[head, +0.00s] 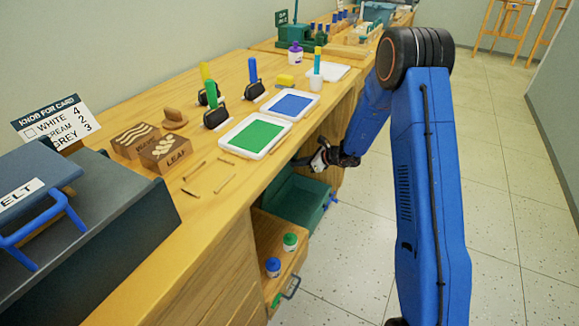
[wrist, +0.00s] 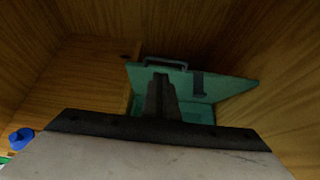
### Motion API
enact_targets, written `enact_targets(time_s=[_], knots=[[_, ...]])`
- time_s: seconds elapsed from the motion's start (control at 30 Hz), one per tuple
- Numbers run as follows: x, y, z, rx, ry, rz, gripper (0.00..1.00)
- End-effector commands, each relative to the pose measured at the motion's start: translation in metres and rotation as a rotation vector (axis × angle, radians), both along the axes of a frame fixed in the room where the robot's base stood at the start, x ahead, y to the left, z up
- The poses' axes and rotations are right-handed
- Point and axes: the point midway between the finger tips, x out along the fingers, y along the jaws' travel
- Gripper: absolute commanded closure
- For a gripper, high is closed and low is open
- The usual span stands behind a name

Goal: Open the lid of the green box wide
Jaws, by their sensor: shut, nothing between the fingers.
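The green box (head: 296,206) sits low beside the bench, under the tabletop edge and behind the drawer in the head view. In the wrist view, its teal panel with a handle (wrist: 150,67) stands at the back, and a panel with a dark latch (wrist: 222,90) lies to the right. Some of the inside seems to show between them, but I cannot tell how far the lid is open. My gripper (head: 318,160) is shut and empty, just above the box. Its dark fingers (wrist: 162,80) cover the middle of the box; contact is unclear.
An open wooden drawer (head: 262,238) holds a green-lidded jar (head: 290,241) and a blue-lidded jar (head: 273,266). Wooden walls close around my gripper in the wrist view. The bench top (head: 215,205) carries trays, stamps and small sticks. The floor at right is clear.

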Motion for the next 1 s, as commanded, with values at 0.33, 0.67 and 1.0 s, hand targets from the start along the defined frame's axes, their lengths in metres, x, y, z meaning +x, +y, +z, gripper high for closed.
enact_targets(time_s=[0.33, 0.67, 1.0], knots=[[-0.023, -0.034, 0.039, -0.001, -0.001, 0.0, 1.0], [-0.029, -0.04, 0.039, -0.011, -0.067, 0.057, 1.0], [-0.031, -0.041, 0.006, -0.078, -0.485, 0.296, 1.0]])
